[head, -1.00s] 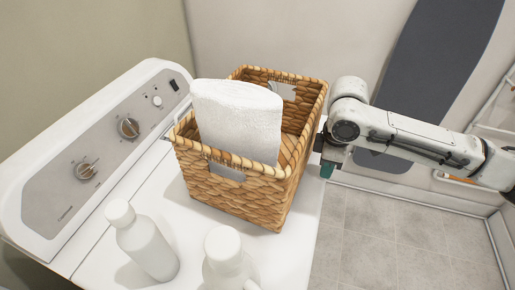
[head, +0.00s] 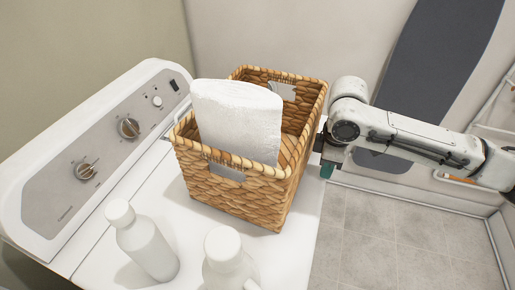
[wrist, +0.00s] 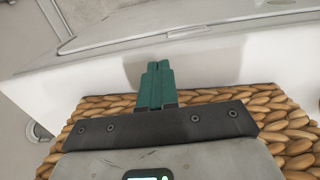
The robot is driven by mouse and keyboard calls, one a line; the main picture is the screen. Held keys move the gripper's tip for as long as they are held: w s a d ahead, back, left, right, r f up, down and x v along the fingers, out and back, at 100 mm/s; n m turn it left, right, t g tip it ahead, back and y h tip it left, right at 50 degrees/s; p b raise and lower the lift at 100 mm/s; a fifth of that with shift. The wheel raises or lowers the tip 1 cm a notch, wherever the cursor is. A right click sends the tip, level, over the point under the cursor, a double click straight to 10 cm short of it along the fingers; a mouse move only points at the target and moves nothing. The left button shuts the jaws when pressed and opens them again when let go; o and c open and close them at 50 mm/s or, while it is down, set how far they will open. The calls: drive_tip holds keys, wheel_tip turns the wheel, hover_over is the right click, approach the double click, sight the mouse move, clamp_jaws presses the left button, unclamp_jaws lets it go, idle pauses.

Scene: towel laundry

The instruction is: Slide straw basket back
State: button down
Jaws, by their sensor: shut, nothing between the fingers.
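The straw basket (head: 238,199) stands upright on the white machine's top, a woven tan box with cut-out handles. A folded white towel (head: 237,122) stands up inside it. My gripper (head: 327,171) is at the basket's right side, low by its outer wall, partly hidden by my arm. In the wrist view, the green fingers of my gripper (wrist: 155,86) are together with nothing between them. The basket's weave (wrist: 286,117) shows on both sides behind the dark gripper body. I cannot tell whether the gripper touches the basket.
The white machine (head: 170,215) has a knobbed control panel (head: 108,148) along its left. Two white bottles (head: 146,243) (head: 228,262) stand in front of the basket. A wall is close behind the basket. A dark ironing board (head: 440,60) leans at the back right, above open tiled floor.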

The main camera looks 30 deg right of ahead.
drive_tip(key=shift+f, duration=0.2)
idle(0.3)
drive_tip(key=shift+f+b, duration=0.65)
drive_tip(key=shift+f, duration=0.3)
drive_tip(key=shift+w+a+p, duration=0.45)
drive_tip(key=shift+w+a, duration=1.3)
drive_tip(key=shift+w, duration=0.35)
drive_tip(key=shift+w+a+p, duration=0.5)
drive_tip(key=shift+w+a, duration=1.25)
drive_tip(key=shift+w, duration=0.35)
drive_tip(key=shift+w+a+p, duration=0.45)
drive_tip(key=shift+w+a, duration=1.3)
drive_tip(key=shift+w, duration=0.35)
drive_tip(key=shift+s+d+r+p, duration=0.15)
drive_tip(key=shift+s+d+p, duration=0.85)
drive_tip(key=shift+s, duration=0.2)
wheel_tip(320, 180, up, 10)
drive_tip(key=p, duration=0.8)
